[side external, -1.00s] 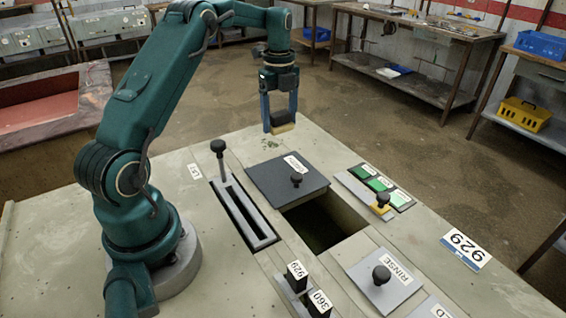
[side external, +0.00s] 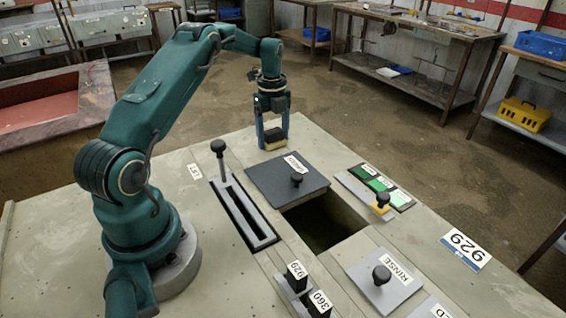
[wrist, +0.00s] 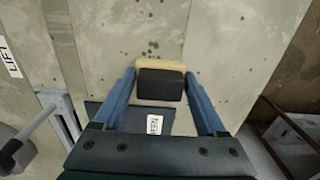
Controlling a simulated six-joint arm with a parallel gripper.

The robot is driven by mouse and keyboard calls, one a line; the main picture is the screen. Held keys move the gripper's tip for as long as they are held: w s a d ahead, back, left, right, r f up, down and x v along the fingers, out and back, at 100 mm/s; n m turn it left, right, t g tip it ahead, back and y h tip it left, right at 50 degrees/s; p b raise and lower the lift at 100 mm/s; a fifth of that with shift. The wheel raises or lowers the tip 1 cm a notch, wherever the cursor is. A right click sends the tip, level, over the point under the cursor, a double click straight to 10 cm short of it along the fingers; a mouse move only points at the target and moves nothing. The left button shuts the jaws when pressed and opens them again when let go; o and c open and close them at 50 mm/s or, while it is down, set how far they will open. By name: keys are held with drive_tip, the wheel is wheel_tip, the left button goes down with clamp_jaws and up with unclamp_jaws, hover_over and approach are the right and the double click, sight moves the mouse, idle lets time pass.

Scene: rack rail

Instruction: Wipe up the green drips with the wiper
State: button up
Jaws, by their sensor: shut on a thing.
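My gripper (side external: 272,148) is shut on the wiper (side external: 274,138), a dark block with a yellow-tan base. It holds the wiper at the far edge of the bench, beyond the dark lid. In the wrist view the wiper (wrist: 160,84) sits between the two blue fingers. Small green drips (wrist: 153,46) show on the pale bench just beyond the wiper in the wrist view, with darker specks scattered around. In the side view the drips are hidden or too small to make out. I cannot tell whether the wiper touches the bench.
A RINSE plate (side external: 388,284) is in front.

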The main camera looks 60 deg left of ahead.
sight(276, 153)
drive_tip(key=shift+a, duration=2.15)
drive_tip(key=shift+d, duration=3.75)
drive_tip(key=shift+s, duration=0.55)
drive_tip(key=shift+a, duration=3.8)
drive_tip(key=shift+d, duration=3.75)
wheel_tip(276, 153, up, 8)
